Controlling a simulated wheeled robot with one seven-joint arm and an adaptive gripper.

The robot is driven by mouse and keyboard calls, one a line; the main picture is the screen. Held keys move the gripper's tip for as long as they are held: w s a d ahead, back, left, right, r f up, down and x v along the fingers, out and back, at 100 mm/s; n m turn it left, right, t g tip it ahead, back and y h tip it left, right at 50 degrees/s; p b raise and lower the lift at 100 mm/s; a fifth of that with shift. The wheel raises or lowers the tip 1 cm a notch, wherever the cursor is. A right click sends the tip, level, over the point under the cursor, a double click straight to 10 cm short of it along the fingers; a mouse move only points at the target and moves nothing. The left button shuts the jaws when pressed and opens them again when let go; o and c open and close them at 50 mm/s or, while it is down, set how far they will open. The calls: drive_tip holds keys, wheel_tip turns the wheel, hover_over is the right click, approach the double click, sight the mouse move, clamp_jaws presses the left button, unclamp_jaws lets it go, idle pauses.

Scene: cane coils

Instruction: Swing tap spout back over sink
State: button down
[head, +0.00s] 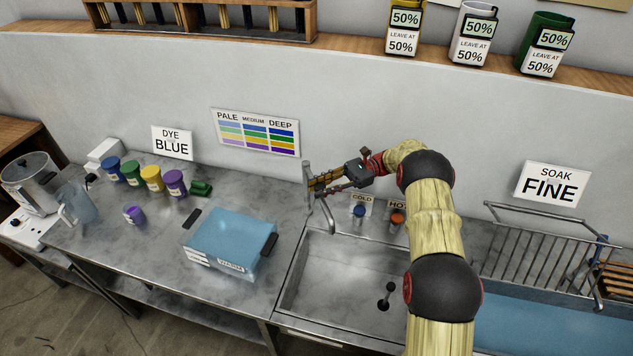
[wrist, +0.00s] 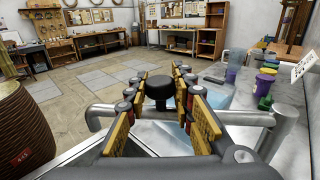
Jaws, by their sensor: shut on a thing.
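The steel tap (head: 307,178) stands behind the back left corner of the sink (head: 300,275). Its spout (head: 326,212) points forward and bends down; its end shows near the basin's back left corner. In the wrist view the spout (wrist: 243,118) runs left from the thick post (wrist: 283,130) across my fingers. My gripper (head: 318,183) reaches in from the right at the tap. In the wrist view its yellow-padded fingers (wrist: 158,100) lie on both sides of a black knob (wrist: 158,84), which seems to stand on the spout. The exact contact is partly hidden.
Blue (head: 359,212) and red (head: 397,218) tap knobs stand right of the spout, close to my arm. A blue tray (head: 232,240) sits left of the sink, with dye pots (head: 152,178) beyond. A wire rack (head: 530,255) stands on the right.

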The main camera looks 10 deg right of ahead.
drive_tip(key=shift+d+p, duration=0.2)
drive_tip(key=shift+p, duration=0.15)
idle(0.3)
drive_tip(key=c, duration=1.5)
unclamp_jaws()
drive_tip(key=shift+a+b, duration=0.2)
drive_tip(key=shift+b, duration=0.4)
